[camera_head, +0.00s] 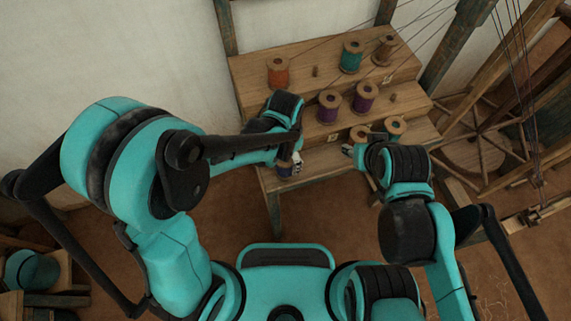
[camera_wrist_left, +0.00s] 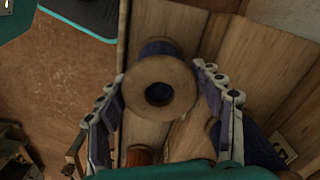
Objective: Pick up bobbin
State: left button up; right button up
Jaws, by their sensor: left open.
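A bobbin with blue thread (camera_head: 284,170) stands near the left front end of the lowest step of the wooden rack. In the left wrist view its round wooden flange (camera_wrist_left: 135,92) and dark centre hole face the camera, with blue thread (camera_wrist_left: 160,47) behind. My left gripper (camera_head: 291,167) is at this bobbin; in the wrist view its open fingers (camera_wrist_left: 158,80) lie on either side of the flange. A gap shows on the right; contact on the left is unclear. My right gripper (camera_head: 350,151) is near the front right of the rack, its jaws too small to read.
The stepped wooden rack (camera_head: 250,95) carries an orange bobbin (camera_head: 278,73), a teal bobbin (camera_head: 351,58), a brown one (camera_head: 385,50) and purple ones (camera_head: 328,108). More bobbins (camera_head: 396,126) stand near my right arm. A spoked wooden wheel (camera_head: 480,140) and loom threads stand at right.

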pick_arm(q)
jog(key=shift+r, duration=0.1)
jog(key=c, duration=0.9)
jog(key=shift+o, duration=0.2)
